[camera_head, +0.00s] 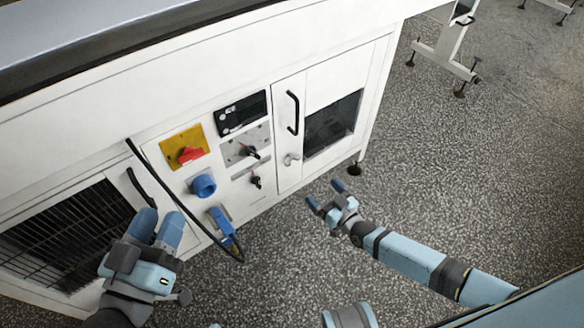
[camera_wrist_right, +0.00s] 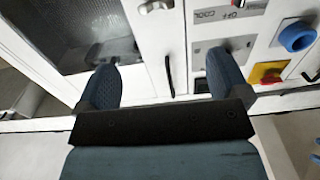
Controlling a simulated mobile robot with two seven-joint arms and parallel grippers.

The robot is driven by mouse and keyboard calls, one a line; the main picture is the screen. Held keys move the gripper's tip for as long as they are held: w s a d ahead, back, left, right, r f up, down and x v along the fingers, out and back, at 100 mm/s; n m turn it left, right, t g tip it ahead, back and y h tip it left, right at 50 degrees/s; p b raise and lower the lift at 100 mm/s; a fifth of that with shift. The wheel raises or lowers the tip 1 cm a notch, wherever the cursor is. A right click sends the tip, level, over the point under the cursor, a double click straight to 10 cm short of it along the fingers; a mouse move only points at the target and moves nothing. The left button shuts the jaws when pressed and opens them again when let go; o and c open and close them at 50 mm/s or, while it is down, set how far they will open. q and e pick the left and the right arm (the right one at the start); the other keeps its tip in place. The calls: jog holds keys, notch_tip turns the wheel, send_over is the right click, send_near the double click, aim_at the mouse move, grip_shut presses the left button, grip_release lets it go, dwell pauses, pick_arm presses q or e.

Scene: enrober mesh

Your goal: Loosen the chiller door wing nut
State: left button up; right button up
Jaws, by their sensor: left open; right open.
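The chiller door (camera_head: 290,112) is a white panel with a dark window, shut in the cabinet front. Its small metal wing nut (camera_head: 291,159) sits at the door's lower left edge; in the right wrist view it is partly seen at the top edge (camera_wrist_right: 155,5). My right gripper (camera_head: 325,195) is open and empty, lower right of the wing nut and apart from it. Its two blue fingers (camera_wrist_right: 160,75) show in the wrist view, with the wing nut beyond them. My left gripper (camera_head: 157,223) is open and empty near the cabinet's left part.
A black door handle (camera_head: 293,112) stands above the wing nut. To its left are a red switch on a yellow plate (camera_head: 185,147), a blue socket (camera_head: 203,186), a blue plug (camera_head: 223,222) with a black cable, and small black knobs (camera_head: 256,181).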

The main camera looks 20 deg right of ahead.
aim_at(295, 162)
jog(key=b+x, duration=0.2)
jog(key=x, duration=0.5)
jog(key=b+x, duration=0.3)
jog(key=x, duration=0.4)
jog(key=shift+d+f, duration=0.2)
pick_arm(q)
notch_tip(295, 162, down, 6)
jog(key=m+g, duration=0.1)
jog(key=g, duration=0.1)
jog(key=shift+d, duration=0.15)
jog(key=shift+w, duration=0.1)
pick_arm(e)
jog(key=c, duration=0.9)
